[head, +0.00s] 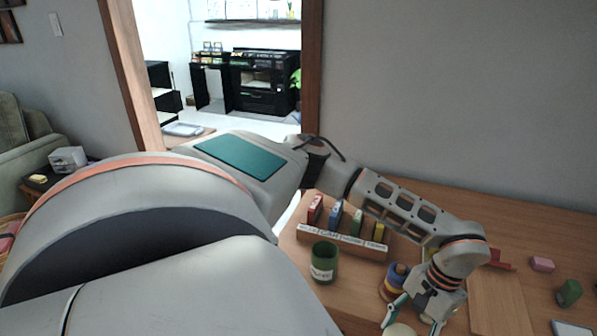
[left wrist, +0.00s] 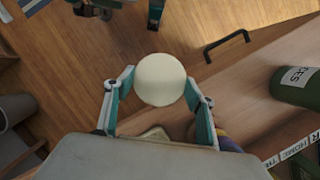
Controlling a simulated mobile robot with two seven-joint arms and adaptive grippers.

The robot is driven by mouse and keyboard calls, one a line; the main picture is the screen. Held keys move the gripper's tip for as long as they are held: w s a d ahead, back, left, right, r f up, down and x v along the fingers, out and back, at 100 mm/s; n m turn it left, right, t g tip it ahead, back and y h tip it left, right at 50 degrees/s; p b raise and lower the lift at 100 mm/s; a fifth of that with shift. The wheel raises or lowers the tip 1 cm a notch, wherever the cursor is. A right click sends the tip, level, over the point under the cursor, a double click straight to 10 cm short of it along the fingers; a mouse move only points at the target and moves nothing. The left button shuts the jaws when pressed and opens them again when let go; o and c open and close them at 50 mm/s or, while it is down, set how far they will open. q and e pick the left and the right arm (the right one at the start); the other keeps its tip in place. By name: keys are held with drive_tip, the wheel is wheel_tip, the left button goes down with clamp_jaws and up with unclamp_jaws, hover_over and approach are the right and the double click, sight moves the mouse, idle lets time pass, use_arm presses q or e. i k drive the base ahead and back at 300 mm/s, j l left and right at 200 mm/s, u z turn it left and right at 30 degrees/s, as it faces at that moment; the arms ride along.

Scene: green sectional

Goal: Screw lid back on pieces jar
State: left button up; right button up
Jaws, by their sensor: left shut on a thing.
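The pieces jar is a green jar (head: 323,262) with a white label. It stands upright and open-topped on the wooden table. In the left wrist view the jar (left wrist: 297,86) is at the right edge, partly cut off. My left gripper (left wrist: 155,90) is shut on a round cream lid (left wrist: 160,79), one teal finger on each side. In the head view the lid (head: 400,330) is cut off by the bottom edge, right of the jar and apart from it. Teal-tipped parts at the top of the wrist view may be my right gripper (left wrist: 155,14); its jaws cannot be made out.
A wooden rack (head: 343,242) with coloured pieces and labels stands behind the jar. A ring stack (head: 394,281) is close to my left gripper. A pink block (head: 542,264) and a green piece (head: 568,292) lie at right. A dark handle (left wrist: 227,45) is on the furniture front.

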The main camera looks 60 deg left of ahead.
sight(323, 271)
drive_tip(key=k+j+u, duration=0.25)
drive_tip(key=j, duration=0.2)
drive_tip(key=j+u, duration=0.25)
drive_tip(key=j, duration=0.25)
drive_tip(key=j+u, duration=0.25)
drive_tip(key=j, duration=0.25)
drive_tip(key=k, duration=0.05)
